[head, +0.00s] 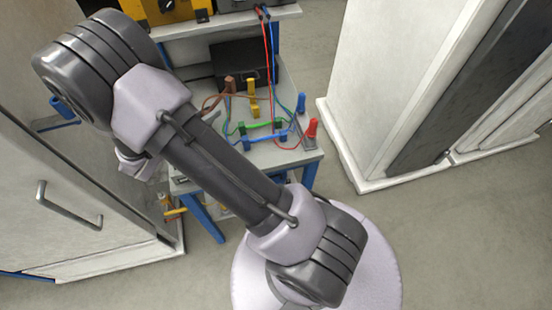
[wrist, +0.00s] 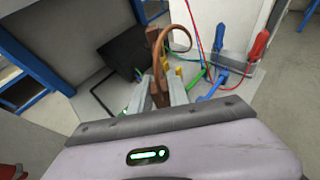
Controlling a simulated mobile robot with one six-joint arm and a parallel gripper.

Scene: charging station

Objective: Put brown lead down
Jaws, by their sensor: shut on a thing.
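My gripper (wrist: 161,92) is shut on the brown lead (wrist: 155,50) in the wrist view. The lead's brown end stands up between the fingers, and its cable loops over to the right. In the head view the brown lead (head: 229,85) shows beside my arm, left of a yellow lead (head: 253,98), over the grey bench top (head: 287,82). My arm hides the gripper's fingers there. I cannot tell whether the lead touches the bench.
A black box (head: 240,61) stands at the back of the bench. Green leads (head: 277,124), blue leads (head: 301,103) and a red lead (head: 311,128) crowd the front right. A white cabinet (head: 60,200) stands left, another white unit (head: 395,80) right.

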